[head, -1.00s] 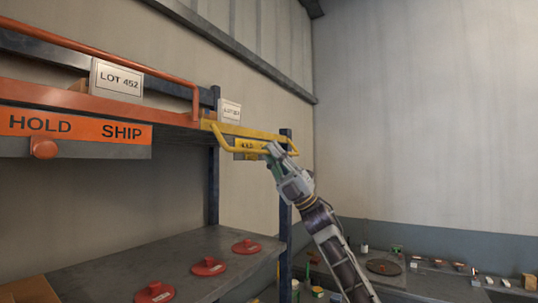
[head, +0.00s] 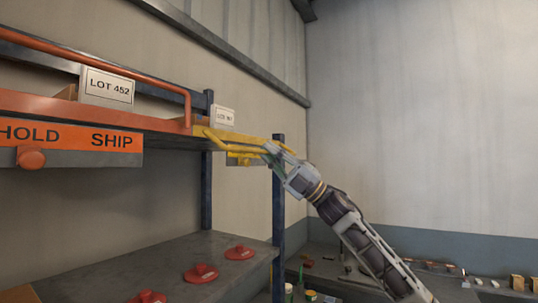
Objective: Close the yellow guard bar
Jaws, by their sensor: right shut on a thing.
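The yellow guard bar (head: 232,147) runs along the front of the yellow-edged section at the right end of the upper shelf. Its left end bends up toward the shelf edge (head: 228,134). My right gripper (head: 269,150) is shut on the guard bar near its right end, with the arm reaching in from the lower right. The fingers hide that end of the bar. My left gripper is not in view.
An orange guard bar (head: 120,60) and a HOLD/SHIP sign (head: 70,135) with an orange knob (head: 31,158) are at left. A LOT 452 card (head: 107,88) stands above. A dark blue post (head: 278,190) is just below my gripper. Red discs (head: 201,273) lie on the lower shelf.

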